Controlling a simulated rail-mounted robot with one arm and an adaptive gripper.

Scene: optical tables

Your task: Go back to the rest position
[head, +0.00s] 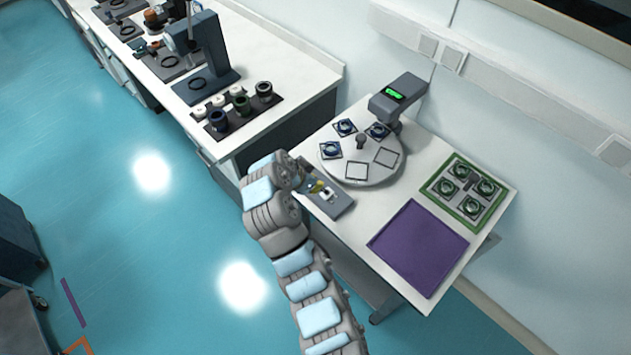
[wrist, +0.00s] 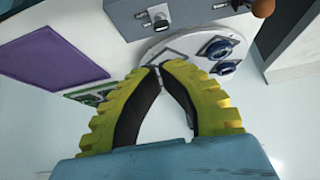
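A brown ball (wrist: 263,7) shows at the box's right end.
A round turntable (head: 345,177) carries blue-ringed parts beside a device (head: 399,98) with a green display. A green-framed tray (head: 427,189) and a purple mat (head: 418,247) lie at right. Another bench (head: 290,75) holds instruments and jars.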

